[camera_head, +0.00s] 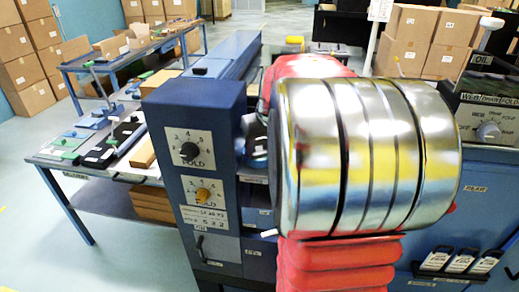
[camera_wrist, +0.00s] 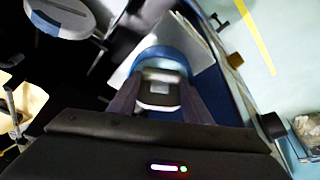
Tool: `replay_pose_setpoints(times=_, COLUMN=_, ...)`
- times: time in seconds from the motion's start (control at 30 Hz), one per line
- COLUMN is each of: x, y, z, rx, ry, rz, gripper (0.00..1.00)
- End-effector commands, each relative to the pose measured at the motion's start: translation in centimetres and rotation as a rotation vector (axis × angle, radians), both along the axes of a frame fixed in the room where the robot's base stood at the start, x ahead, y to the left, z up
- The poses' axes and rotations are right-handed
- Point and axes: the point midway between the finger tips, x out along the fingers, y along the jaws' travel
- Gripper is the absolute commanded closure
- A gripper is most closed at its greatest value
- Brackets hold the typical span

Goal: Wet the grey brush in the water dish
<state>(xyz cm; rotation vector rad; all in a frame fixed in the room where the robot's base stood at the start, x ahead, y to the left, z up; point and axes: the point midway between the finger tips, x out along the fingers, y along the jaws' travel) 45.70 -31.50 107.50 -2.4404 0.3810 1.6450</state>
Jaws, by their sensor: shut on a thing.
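In the wrist view my gripper (camera_wrist: 160,100) shows as two dark fingers shut on a small grey-white block, which I take for the grey brush (camera_wrist: 160,87). A rounded blue shape (camera_wrist: 160,57) lies just beyond the fingers; I cannot tell whether it belongs to the held thing or lies behind it. I cannot make out the water dish for certain in either view. In the head view my own arm covers the middle, and the gripper and brush are hidden.
A blue cabinet with two knobs (camera_head: 195,180) stands left of my arm. A workbench (camera_head: 75,155) with tools is further left. A panel with a grey knob (camera_head: 488,132) is at the right. Stacked cartons (camera_head: 430,40) stand behind. Bare floor (camera_head: 40,225) shows at lower left.

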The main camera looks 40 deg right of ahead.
Motion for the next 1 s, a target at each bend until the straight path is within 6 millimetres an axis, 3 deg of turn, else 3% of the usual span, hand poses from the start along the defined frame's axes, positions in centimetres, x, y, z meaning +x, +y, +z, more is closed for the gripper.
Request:
replay_pose_setpoints(times=0.2, x=0.4, y=-0.1, z=2.0, rx=-0.007, ry=-0.017, rz=-0.003, gripper=0.73)
replay_pose_setpoints(times=1.0, x=0.2, y=0.0, z=6.2, rx=-0.004, ry=-0.011, rz=-0.001, gripper=0.73)
